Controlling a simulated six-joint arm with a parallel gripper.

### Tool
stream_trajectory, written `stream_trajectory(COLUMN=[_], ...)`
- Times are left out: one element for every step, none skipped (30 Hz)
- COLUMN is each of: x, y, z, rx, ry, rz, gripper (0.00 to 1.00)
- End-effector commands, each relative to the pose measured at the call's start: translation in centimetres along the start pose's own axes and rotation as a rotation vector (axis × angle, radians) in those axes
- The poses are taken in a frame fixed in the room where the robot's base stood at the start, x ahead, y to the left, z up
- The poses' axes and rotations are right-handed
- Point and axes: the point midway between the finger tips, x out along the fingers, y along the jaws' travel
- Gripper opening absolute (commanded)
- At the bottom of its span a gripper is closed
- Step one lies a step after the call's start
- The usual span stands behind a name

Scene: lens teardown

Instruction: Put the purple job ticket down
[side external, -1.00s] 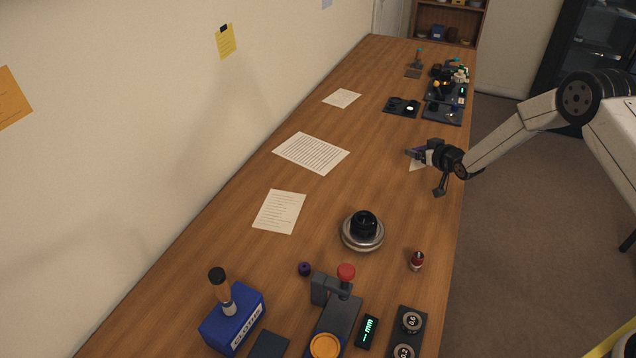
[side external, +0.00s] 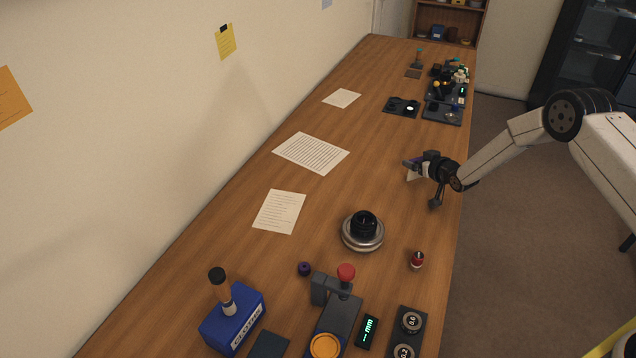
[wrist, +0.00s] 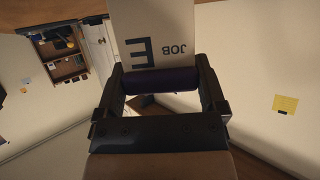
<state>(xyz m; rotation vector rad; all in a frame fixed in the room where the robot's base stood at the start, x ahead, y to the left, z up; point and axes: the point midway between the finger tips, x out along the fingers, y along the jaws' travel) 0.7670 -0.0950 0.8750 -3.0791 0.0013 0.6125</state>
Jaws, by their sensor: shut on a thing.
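The purple job ticket (wrist: 160,80) is between the fingers of my gripper (wrist: 162,90) in the wrist view. Its purple bar is gripped, and a pale card with the letters "JOB" and a large "E" extends from it. In the side view my gripper (side external: 412,165) is shut on the ticket (side external: 411,175) near the right edge of the wooden table (side external: 385,205). The ticket is small there and partly hidden by the gripper. I cannot tell how far it is above the table.
Several white paper sheets (side external: 311,153) lie along the table's left side. A round silver stand with a black lens (side external: 362,229) is in front of my gripper. Dark trays with parts (side external: 402,107) are farther back. Bare wood lies left of my gripper.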

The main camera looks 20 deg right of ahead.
Motion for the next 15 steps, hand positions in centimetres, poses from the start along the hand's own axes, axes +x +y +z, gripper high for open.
stream_trajectory(x=[0.05,0.08,0.11,0.14,0.16,0.19,0.22,0.24,0.25,0.25,0.24,0.24,0.24,0.24,0.23], y=[0.0,0.0,0.01,0.01,0.01,0.01,0.0,0.0,0.0,-0.01,-0.01,-0.02,-0.02,-0.02,-0.03], z=[0.09,0.14,0.21,0.27,0.33,0.43,0.5,0.56,0.61,0.64,0.67,0.73,0.77,0.81,0.83], rx=[0.0,0.0,0.0,0.0,0.0,0.0,0.0,0.0,0.0,0.0,0.0,0.0,0.0,-0.001,-0.001], ry=[0.001,0.001,0.001,0.001,0.001,0.001,0.001,0.001,0.001,0.0,0.0,-0.001,-0.001,-0.001,-0.002], rz=[0.0,0.0,0.0,0.0,0.0,0.0,0.0,0.0,0.0,0.0,0.0,0.0,0.0,0.0,0.0], gripper=[0.34,0.34,0.34,0.34,0.34,0.34,0.34,0.34,0.34,0.34,0.34,0.93,1.0,1.0,1.0])
